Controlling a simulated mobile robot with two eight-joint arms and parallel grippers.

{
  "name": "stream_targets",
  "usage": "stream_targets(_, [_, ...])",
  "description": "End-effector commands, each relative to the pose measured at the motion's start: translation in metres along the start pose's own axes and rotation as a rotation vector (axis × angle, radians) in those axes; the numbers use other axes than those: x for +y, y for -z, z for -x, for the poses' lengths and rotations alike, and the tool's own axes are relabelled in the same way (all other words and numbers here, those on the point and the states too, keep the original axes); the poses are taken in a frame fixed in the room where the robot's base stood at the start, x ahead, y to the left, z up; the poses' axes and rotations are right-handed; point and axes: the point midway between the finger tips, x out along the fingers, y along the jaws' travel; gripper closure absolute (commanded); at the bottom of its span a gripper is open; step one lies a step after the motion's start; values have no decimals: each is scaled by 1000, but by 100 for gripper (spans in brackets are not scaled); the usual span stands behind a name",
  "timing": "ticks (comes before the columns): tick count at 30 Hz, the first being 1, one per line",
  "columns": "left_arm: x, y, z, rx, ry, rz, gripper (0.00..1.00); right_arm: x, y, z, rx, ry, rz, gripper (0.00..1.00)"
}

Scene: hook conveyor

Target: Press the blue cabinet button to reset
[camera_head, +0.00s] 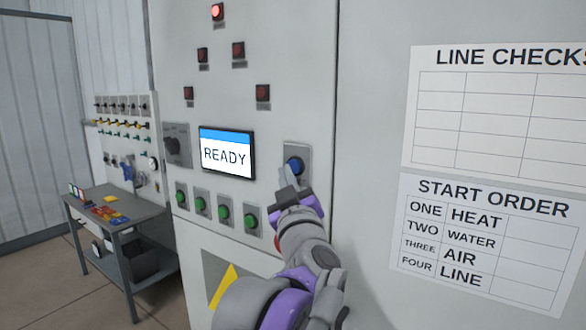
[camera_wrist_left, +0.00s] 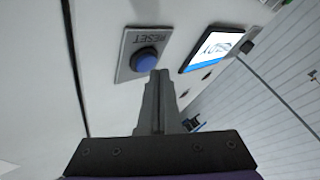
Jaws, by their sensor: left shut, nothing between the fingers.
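The blue button (camera_head: 295,165) sits on a grey plate on the cabinet front, right of the screen. In the left wrist view the blue button (camera_wrist_left: 145,60) is on a plate lettered RESET. My left gripper (camera_head: 288,176) is shut and empty, its fingertips just below the button in the head view. In the wrist view the fingertips (camera_wrist_left: 160,74) overlap the button's lower right edge; I cannot tell whether they touch it. The cabinet screen (camera_head: 227,154) reads READY. My right gripper is not in view.
Green buttons (camera_head: 223,212) line the cabinet below the screen. Red lamps (camera_head: 217,12) are above, the top one brighter. Paper charts (camera_head: 490,240) hang at right. A grey workbench (camera_head: 140,212) with coloured items stands at left. Open floor lies in front of it.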

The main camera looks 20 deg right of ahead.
Motion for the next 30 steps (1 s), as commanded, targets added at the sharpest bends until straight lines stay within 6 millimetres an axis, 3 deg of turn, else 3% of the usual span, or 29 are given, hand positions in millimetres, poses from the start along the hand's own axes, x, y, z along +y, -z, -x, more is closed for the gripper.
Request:
stream_targets(12, [-3,3,4,0,1,0,100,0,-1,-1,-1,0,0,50])
stream_targets(30, [-27,27,37,0,1,0,100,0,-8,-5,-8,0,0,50])
